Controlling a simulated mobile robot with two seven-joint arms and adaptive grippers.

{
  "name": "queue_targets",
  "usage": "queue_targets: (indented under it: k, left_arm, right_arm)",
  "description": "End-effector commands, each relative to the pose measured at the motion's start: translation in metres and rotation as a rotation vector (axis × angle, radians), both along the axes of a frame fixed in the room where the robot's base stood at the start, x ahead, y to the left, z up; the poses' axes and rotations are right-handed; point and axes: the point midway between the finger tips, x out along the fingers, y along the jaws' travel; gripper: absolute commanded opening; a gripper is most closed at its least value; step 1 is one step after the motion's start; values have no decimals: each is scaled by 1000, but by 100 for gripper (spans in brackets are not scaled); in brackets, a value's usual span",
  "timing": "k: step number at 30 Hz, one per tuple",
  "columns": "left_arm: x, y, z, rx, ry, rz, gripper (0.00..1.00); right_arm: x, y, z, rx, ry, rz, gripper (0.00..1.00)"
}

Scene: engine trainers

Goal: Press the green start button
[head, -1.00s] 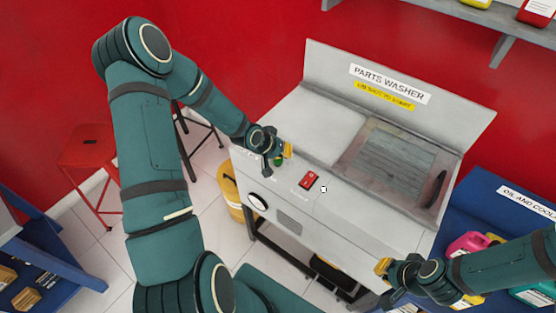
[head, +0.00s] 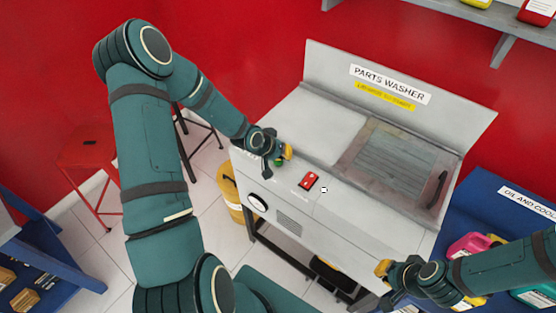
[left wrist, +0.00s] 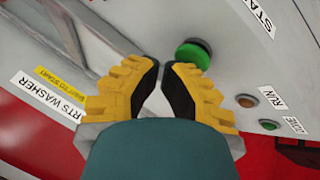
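The green start button (left wrist: 193,55) is a round, domed knob on the front panel of the parts washer (head: 345,220). In the head view the green button (head: 279,163) shows just below my left fingertips. My left gripper (left wrist: 162,65) has yellow fingers with black pads, and its tips are drawn together with nothing between them. The tips are close beside the button in the left wrist view; I cannot tell whether they touch it. My right gripper (head: 383,268) is at the lower right, in front of the washer, seen from the side.
Small indicator lamps (left wrist: 245,101) sit beside the RUN label. A blue cart (head: 485,205) with bottles is at right; a yellow bin (head: 231,195) stands left of the washer.

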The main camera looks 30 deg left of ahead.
Motion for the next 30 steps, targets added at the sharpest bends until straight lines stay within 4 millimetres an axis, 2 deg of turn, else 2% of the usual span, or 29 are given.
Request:
queue_targets:
  k: [17, 30]
  left_arm:
    - [0, 0, -3, 0, 1, 0, 0]
    - [0, 0, 15, 0, 1, -1, 0]
  right_arm:
    - [0, 0, -2, 0, 0, 0, 0]
    - [0, 0, 12, 0, 0, 0, 0]
